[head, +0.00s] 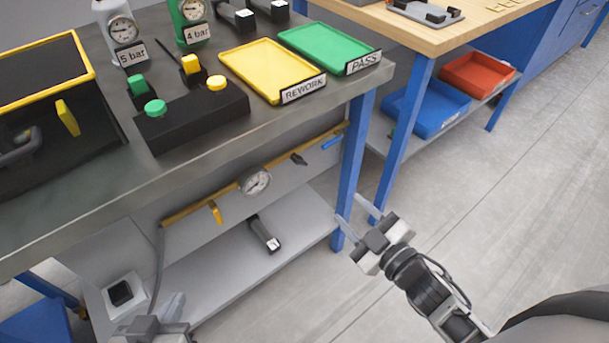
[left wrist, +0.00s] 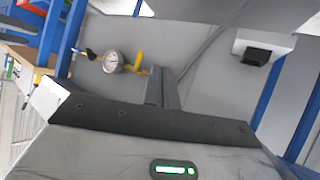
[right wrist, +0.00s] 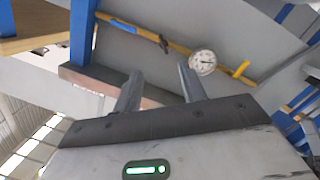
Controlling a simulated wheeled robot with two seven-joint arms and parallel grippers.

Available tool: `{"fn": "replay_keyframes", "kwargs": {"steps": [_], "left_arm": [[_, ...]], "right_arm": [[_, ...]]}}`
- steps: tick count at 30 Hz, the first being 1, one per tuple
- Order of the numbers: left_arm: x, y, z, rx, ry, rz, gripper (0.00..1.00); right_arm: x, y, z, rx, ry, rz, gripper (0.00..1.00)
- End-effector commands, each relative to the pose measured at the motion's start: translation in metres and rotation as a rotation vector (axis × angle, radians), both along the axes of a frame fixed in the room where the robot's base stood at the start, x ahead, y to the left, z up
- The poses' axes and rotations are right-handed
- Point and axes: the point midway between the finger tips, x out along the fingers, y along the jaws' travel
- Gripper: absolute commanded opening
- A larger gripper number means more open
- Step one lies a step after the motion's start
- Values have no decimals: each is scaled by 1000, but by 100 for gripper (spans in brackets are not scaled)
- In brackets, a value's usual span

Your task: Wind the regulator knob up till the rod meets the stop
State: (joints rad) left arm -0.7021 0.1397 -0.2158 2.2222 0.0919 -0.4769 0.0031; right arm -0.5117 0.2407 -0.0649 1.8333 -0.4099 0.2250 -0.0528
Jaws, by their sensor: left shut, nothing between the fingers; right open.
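Under the bench, a yellow pipe (head: 185,216) carries a round dial gauge (head: 256,181), a yellow lever (head: 215,212) and a small black knob (head: 299,159), which looks like the regulator knob. The knob also shows in the right wrist view (right wrist: 163,43), left of the gauge (right wrist: 203,62). I cannot make out the rod or the stop. My right gripper (head: 352,212) is open and empty, beside the blue bench leg, apart from the knob. My left gripper (head: 172,305) is shut and empty, low at the front left; its fingers show together in the left wrist view (left wrist: 161,86).
The blue bench leg (head: 355,150) stands between the pipe and the right side. A grey lower shelf (head: 205,285) holds a dark device (head: 264,234). A white box with a black top (head: 122,294) is at lower left. The floor at right is clear.

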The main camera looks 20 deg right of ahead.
Motion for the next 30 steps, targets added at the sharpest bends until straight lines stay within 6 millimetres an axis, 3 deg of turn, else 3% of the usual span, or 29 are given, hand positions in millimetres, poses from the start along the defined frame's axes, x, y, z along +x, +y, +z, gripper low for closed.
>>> {"fn": "replay_keyframes", "kwargs": {"steps": [2,7,11,24,30], "left_arm": [[-2,-1,-7,-7,-5,-1,0],[0,-2,0,-14,-18,-1,0],[0,-2,2,-16,-22,-1,0],[-1,-2,-4,-13,-21,-3,0],[-1,-2,-7,-11,-22,-4,0]], "right_arm": [[5,-4,-9,-78,-72,55,42],[11,-2,-7,-134,-129,105,42],[28,4,-6,-131,-128,104,42],[116,36,-6,-128,-127,102,42],[144,47,-7,-128,-125,100,42]]}}
